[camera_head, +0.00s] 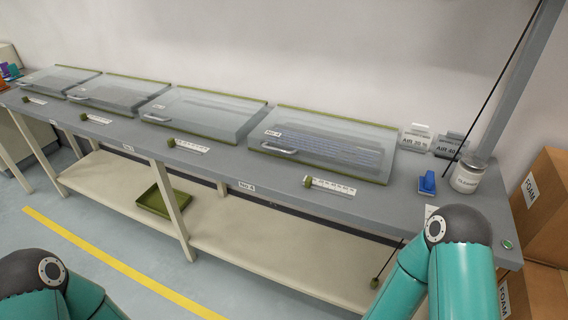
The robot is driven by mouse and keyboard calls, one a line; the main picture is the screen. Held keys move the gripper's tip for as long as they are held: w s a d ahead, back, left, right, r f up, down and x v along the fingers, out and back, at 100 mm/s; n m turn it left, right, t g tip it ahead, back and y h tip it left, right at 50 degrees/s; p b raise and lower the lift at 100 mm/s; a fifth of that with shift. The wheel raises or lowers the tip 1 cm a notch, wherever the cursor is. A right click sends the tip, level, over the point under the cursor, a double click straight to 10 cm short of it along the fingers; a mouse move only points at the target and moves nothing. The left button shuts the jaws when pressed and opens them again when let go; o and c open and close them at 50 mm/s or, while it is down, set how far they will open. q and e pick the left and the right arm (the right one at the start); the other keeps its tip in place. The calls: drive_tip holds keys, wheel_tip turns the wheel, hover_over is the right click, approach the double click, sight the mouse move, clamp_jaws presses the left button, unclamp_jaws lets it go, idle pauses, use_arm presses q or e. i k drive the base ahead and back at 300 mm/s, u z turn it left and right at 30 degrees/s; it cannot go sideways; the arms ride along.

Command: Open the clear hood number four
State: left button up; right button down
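The clear hood number four (345,133) is the rightmost of the hoods on the grey bench. It is shut, with a pale bar handle (279,148) at its front left and a "No-4" label near its left side. A keyboard (325,146) shows through the clear cover. Parts of my two arms show at the bottom left and bottom right, apart from the hood. Neither gripper is in the picture.
More clear hoods (205,108) stand in a row to the left. In front of hood four lies a white strip with an olive block (308,181). A blue item (427,184) and a white jar (467,175) stand at right. Foam boxes (548,205) stand beyond the bench end. An olive tray (151,205) sits on the lower shelf.

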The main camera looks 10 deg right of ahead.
sight(265, 144)
drive_tip(key=u, duration=0.15)
drive_tip(key=i, duration=0.9)
drive_tip(key=z, duration=0.05)
